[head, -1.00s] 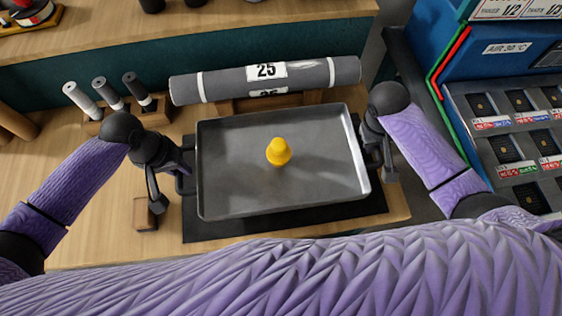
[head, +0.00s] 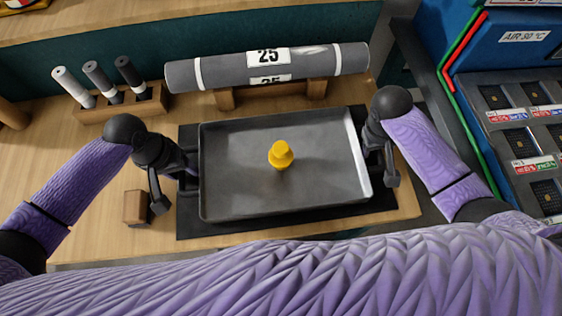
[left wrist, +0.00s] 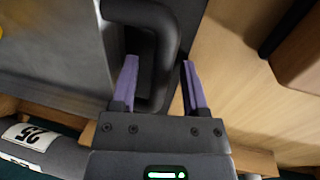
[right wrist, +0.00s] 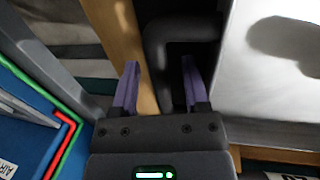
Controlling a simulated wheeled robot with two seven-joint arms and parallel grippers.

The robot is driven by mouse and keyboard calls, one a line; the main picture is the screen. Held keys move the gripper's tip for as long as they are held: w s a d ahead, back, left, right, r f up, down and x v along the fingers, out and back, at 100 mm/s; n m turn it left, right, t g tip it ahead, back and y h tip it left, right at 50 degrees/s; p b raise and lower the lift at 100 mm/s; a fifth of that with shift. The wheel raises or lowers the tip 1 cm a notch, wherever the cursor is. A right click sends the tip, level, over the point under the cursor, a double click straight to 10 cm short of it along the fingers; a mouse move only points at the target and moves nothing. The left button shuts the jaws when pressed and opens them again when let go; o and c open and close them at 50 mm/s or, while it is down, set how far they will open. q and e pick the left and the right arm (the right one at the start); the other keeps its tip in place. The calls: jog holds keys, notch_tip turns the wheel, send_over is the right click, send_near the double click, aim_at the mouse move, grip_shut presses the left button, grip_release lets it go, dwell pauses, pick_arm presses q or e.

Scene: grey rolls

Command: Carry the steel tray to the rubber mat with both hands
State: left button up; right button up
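The grey steel tray (head: 230,195) is level in the head view, over the black rubber mat (head: 190,225), which shows along its left, front and right edges. I cannot tell for sure whether tray and mat touch. A yellow knob-like piece (head: 281,154) stands upright near the tray's middle. My left gripper (left wrist: 160,75) has its fingers on either side of the bar of the tray's left handle (left wrist: 165,40). My right gripper (right wrist: 158,75) is likewise on the right handle (right wrist: 155,45). The tray keeps its place between both hands, so I take both as shut on the handles.
Behind the tray a grey roll marked 25 (head: 215,72) lies on wooden supports. A wooden holder with several handled pieces (head: 150,102) stands at back left. A small wooden block (head: 136,206) sits left of the mat. A blue machine (head: 500,60) stands at the right.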

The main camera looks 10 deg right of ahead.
pick_arm(q)
notch_tip(320, 180, up, 12)
jog(key=a, duration=0.2)
jog(key=shift+a+f, duration=0.15)
pick_arm(e)
notch_tip(320, 180, up, 12)
jog(key=a, duration=0.2)
jog(key=shift+a, duration=0.15)
jog(key=shift+f, duration=0.15)
